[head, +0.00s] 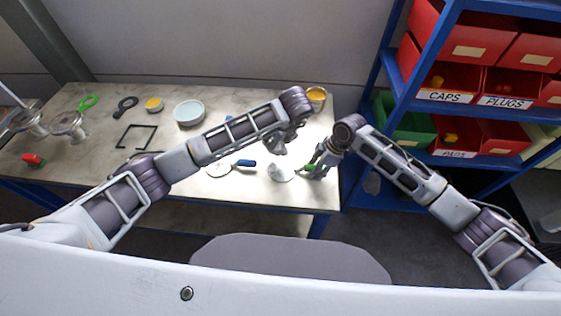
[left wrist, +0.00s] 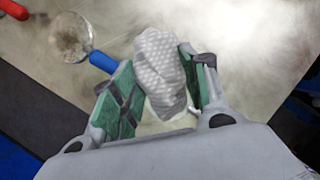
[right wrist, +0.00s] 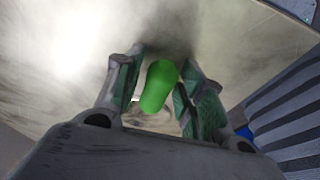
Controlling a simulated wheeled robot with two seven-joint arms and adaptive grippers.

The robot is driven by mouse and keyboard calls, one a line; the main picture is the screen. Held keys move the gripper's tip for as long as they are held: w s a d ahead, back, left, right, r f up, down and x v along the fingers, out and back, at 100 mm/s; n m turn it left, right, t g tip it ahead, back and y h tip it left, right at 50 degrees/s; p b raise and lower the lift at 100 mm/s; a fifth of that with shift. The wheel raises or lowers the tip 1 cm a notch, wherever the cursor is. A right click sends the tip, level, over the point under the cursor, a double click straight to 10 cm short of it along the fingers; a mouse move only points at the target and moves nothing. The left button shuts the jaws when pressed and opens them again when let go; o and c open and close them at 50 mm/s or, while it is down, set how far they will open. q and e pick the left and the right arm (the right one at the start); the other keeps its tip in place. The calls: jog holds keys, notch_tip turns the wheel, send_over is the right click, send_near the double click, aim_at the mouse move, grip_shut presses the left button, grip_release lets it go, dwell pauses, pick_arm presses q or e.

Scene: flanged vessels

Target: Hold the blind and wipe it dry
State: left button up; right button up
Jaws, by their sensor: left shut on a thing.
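My left gripper (left wrist: 160,85) is shut on a white dimpled cloth (left wrist: 160,65), bunched between its green pads. My right gripper (right wrist: 160,90) has a bright green handle (right wrist: 158,86) between its pads, with little or no gap, and looks shut on it. I take this handle to be part of the blind; its disc is mostly hidden in the right wrist view. In the head view a pale rounded shape (head: 281,172) lies between the grippers, below the left one; I cannot tell how much is cloth and how much is disc.
A blue-handled disc (head: 219,169) lies on the metal table (head: 255,190). A pale round dish (head: 189,112), a black square frame (head: 137,137), a yellow-topped tin (head: 316,95) and flanged glass vessels (head: 68,124) stand farther off. Bin shelves (head: 395,70) rise at right.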

jog(key=shift+o, duration=0.5)
jog(key=v, duration=1.2)
jog(key=shift+f, duration=0.1)
dwell(0.5)
